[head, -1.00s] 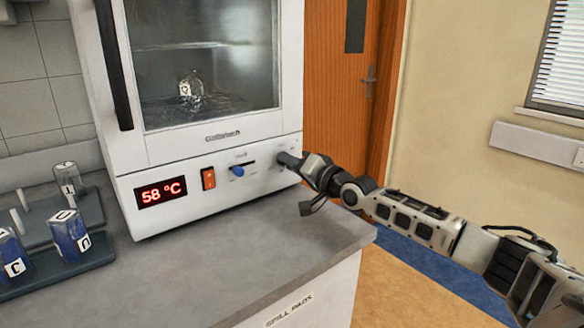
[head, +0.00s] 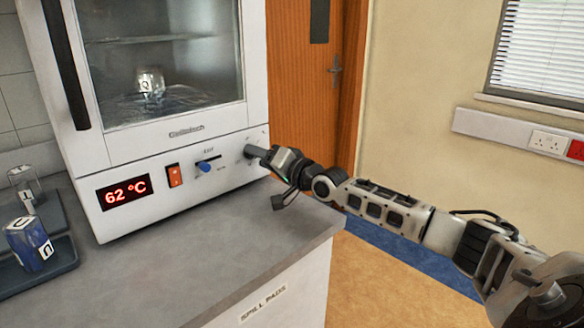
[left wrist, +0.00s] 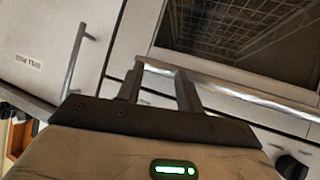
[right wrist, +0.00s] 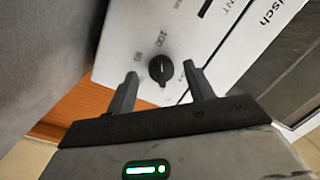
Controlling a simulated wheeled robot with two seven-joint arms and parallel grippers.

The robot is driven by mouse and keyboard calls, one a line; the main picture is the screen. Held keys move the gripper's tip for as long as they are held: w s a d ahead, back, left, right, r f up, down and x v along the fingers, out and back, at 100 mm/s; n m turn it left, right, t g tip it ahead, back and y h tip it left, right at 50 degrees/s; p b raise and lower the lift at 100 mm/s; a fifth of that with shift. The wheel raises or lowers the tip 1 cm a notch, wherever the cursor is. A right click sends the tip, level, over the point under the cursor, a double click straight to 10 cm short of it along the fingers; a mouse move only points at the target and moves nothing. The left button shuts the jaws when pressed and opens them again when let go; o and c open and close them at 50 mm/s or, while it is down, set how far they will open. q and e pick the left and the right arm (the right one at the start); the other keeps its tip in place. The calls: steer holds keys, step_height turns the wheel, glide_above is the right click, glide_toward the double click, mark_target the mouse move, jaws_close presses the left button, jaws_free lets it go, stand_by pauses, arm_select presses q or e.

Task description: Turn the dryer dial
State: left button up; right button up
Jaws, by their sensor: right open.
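The white dryer (head: 88,165) stands on the grey bench with its door closed. Its red display (head: 124,193) reads 62 °C. The dark round dial (right wrist: 160,70) shows in the right wrist view, near printed numbers, one reading 100. In the head view my gripper hides the dial. My right gripper (head: 258,153) is open at the right end of the panel; in the right wrist view its fingertips (right wrist: 160,82) are on either side of the dial, and contact cannot be told. My left gripper (left wrist: 160,80) is open, out of the head view, near a silver bar handle (left wrist: 245,95).
A glass vessel (head: 150,84) is inside the dryer. A dark tray (head: 62,256) with lettered containers is at left. The bench edge (head: 285,256) lies below my right arm.

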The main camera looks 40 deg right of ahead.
steer(key=s, duration=0.4)
steer(key=s+d+p, duration=0.1)
steer(key=s, duration=0.3)
steer(key=s+d+p, duration=0.1)
steer(key=s, duration=0.4)
steer(key=shift+s+d, duration=0.1)
steer(key=shift+d, duration=0.15)
arm_select(q)
steer(key=shift+s+a+r+m, duration=0.2)
steer(key=shift+r+m, duration=0.1)
steer(key=shift+r, duration=0.1)
arm_select(e)
steer(key=shift+s+d, duration=0.15)
steer(key=shift+s, duration=0.6)
arm_select(q)
steer(key=shift+w+r, duration=0.1)
